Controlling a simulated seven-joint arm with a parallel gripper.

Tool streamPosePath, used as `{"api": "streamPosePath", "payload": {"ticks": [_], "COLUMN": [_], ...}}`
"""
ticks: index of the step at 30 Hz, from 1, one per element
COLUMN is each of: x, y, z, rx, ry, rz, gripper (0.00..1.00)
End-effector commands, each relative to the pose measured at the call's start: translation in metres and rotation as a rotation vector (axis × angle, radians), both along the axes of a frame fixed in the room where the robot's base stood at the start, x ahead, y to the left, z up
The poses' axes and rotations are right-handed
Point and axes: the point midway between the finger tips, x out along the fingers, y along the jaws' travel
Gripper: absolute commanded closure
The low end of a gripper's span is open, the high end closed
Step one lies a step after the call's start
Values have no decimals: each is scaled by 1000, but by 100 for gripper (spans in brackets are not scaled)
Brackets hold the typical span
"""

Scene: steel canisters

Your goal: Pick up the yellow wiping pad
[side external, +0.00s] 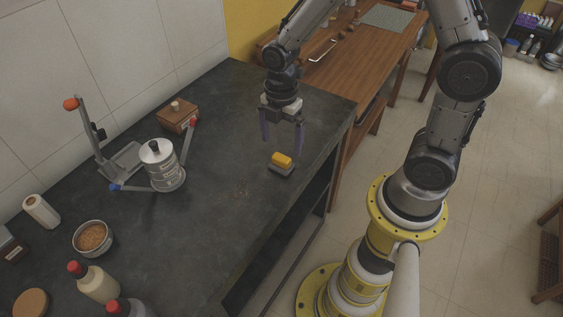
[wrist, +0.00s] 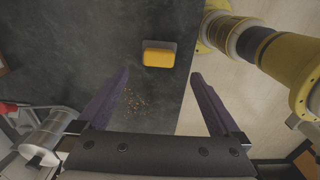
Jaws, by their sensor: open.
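The yellow wiping pad (side external: 282,160) lies on the dark countertop near its right edge, with a grey lower part under the yellow top. In the wrist view the pad (wrist: 159,57) sits beyond the fingertips, roughly centred between them. My gripper (side external: 283,148) points down over the countertop, open and empty, its purple fingers spread wide. The fingers also show in the wrist view (wrist: 160,72). In the side view the fingertips appear at about the pad, slightly behind or above it; I cannot tell the exact height gap.
A steel canister (side external: 161,166) stands in a frame with coloured tips to the left. A wooden box (side external: 177,116) is behind it. A bowl (side external: 92,238) and bottles (side external: 95,282) stand at the front left. Crumbs (wrist: 135,101) lie near the pad.

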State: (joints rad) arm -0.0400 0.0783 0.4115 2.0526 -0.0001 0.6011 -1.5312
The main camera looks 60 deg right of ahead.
Motion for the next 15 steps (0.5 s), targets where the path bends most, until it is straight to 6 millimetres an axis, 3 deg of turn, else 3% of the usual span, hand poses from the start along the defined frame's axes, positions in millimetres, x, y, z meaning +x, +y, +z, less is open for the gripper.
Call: {"api": "streamPosePath", "payload": {"ticks": [3, 10, 15], "x": [0, 0, 1], "y": [0, -1, -4], "z": [-16, -31, -56], "rx": [0, 0, 0], "ry": [2, 2, 4], "rz": [-1, -1, -2], "gripper": [0, 0, 0]}}
